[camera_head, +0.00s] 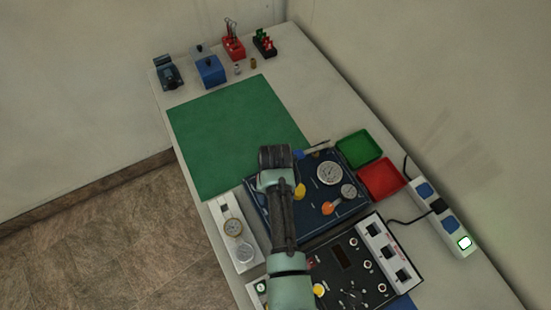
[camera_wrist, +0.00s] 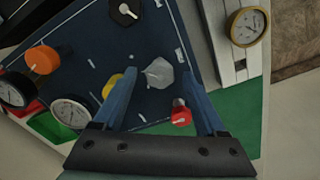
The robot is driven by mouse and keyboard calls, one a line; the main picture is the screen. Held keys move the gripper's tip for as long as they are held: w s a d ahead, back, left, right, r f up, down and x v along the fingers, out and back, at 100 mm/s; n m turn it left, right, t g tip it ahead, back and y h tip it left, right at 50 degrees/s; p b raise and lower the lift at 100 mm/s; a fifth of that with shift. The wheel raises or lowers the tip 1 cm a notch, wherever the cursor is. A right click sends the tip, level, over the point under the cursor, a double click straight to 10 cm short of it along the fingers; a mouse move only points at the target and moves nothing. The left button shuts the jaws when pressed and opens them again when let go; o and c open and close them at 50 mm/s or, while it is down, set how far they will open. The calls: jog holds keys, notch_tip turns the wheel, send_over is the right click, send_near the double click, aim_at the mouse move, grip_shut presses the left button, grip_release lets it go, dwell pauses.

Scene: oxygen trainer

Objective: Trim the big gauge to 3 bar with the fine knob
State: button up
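The dark blue trainer panel (camera_head: 315,213) carries the big gauge (camera_head: 329,173), a white dial whose reading is too small to make out. The big gauge also shows at lower left in the wrist view (camera_wrist: 71,112). My gripper (camera_wrist: 159,74) is open above the panel. A grey faceted knob (camera_wrist: 159,72) lies between its fingertips in the picture; I cannot tell whether they touch it. A red knob (camera_wrist: 181,114) sits nearer the right finger, and a yellow knob (camera_wrist: 111,86) is just beyond the left finger. No label shows which knob is the fine one.
An orange knob (camera_wrist: 41,60), a black knob (camera_wrist: 125,11) and a smaller gauge (camera_head: 348,190) are also on the panel. Green (camera_head: 342,143) and red (camera_head: 399,187) trays, a black switch unit (camera_head: 330,282) and a white gauge strip (camera_head: 221,211) stand close around it. The green mat (camera_head: 225,130) is clear.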

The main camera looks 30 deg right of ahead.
notch_tip(320, 180, up, 13)
jog(key=b, duration=0.2)
dwell(0.6)
dwell(0.4)
jog(key=w+a+r+n+t+h+b, duration=0.1)
jog(key=w+a+r+t+b, duration=0.1)
jog(key=w+r+t, duration=0.8)
jog(key=w+a+r+n+t+h+b, duration=0.1)
jog(key=w+r+n+t+h+b, duration=0.15)
jog(key=w+r, duration=0.7)
jog(key=s+a+r+t+y, duration=0.1)
jog(key=s+a+r+t, duration=0.15)
jog(key=r, duration=0.55)
jog(key=s+a+r+t, duration=0.1)
jog(key=s+r+t, duration=0.15)
jog(key=r, duration=0.55)
jog(key=s+a+r+n+t+y+b, duration=0.1)
jog(key=s+a+r+t, duration=0.2)
jog(key=s+r+t, duration=0.2)
jog(key=s+a+r+n+t+y+b, duration=0.1)
jog(key=s+a+r+t, duration=0.2)
jog(key=s+r, duration=0.6)
notch_tip(320, 180, up, 5)
jog(key=shift+s+a+f+t+b, duration=0.2)
jog(key=shift+t+b, duration=0.2)
jog(key=shift+t, duration=0.55)
